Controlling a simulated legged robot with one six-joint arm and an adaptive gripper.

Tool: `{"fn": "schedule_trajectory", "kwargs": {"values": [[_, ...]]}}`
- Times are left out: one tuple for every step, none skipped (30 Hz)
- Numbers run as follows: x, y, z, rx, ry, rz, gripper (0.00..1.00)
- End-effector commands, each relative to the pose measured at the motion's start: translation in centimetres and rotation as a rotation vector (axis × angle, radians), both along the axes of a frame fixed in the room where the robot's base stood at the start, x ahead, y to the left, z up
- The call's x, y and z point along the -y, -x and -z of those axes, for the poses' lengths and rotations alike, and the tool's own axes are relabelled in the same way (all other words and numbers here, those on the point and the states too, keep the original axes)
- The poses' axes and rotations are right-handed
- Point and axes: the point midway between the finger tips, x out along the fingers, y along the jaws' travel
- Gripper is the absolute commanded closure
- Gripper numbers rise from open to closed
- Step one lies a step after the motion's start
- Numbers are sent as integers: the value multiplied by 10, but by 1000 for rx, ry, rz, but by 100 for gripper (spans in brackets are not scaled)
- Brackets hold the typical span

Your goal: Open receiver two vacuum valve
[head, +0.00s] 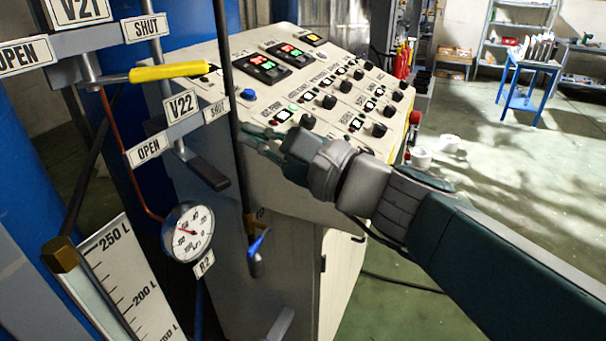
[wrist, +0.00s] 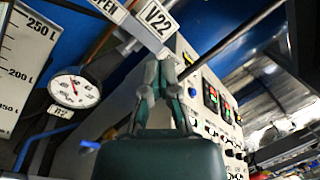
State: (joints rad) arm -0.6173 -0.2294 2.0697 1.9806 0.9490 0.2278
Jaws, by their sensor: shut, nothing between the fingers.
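A valve labelled V21 (head: 79,10) has a yellow lever (head: 170,72) pointing right, towards its SHUT plate (head: 145,28). Below it, the V22 plate (head: 180,106) sits between an OPEN plate (head: 149,149) and a SHUT plate (head: 216,108); a black lever (head: 208,172) hangs down to the right, on the SHUT side. A round gauge (head: 187,232) bears an R2 tag. Which lever is the receiver two vacuum valve is not written. My gripper (head: 258,141) is shut and empty, right of the black lever and apart from it. In the wrist view my gripper (wrist: 162,78) appears below the V22 plate (wrist: 157,18).
A control console (head: 310,80) with knobs and displays stands behind my gripper. A dark vertical pipe (head: 230,100) runs between the levers and my gripper, with a small blue-handled valve (head: 257,245) low on it. A level scale (head: 125,275) is at lower left. Open floor lies right.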

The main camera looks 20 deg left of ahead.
Motion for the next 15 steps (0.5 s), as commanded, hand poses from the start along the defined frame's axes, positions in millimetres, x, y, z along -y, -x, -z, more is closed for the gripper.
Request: {"fn": "schedule_trajectory", "kwargs": {"values": [[1, -14, 2, 81, 14, -26, 100], [2, -19, 4, 131, 23, -48, 100], [4, -26, 7, 199, 33, -78, 100], [7, -31, 9, 249, 38, -101, 100], [10, -36, 11, 297, 45, -124, 100], [14, -43, 16, 358, 53, -157, 100], [18, -48, 19, 401, 56, -184, 100], [23, -54, 23, 445, 60, -209, 100], [30, -60, 29, 498, 64, -243, 100], [35, -65, 33, 535, 65, -268, 100], [41, -69, 36, 570, 65, -292, 100], [48, -74, 41, 608, 65, -322, 100], [53, -76, 45, 632, 65, -343, 100], [57, -79, 48, 655, 62, -361, 100], [63, -81, 51, 678, 60, -380, 100]]}}
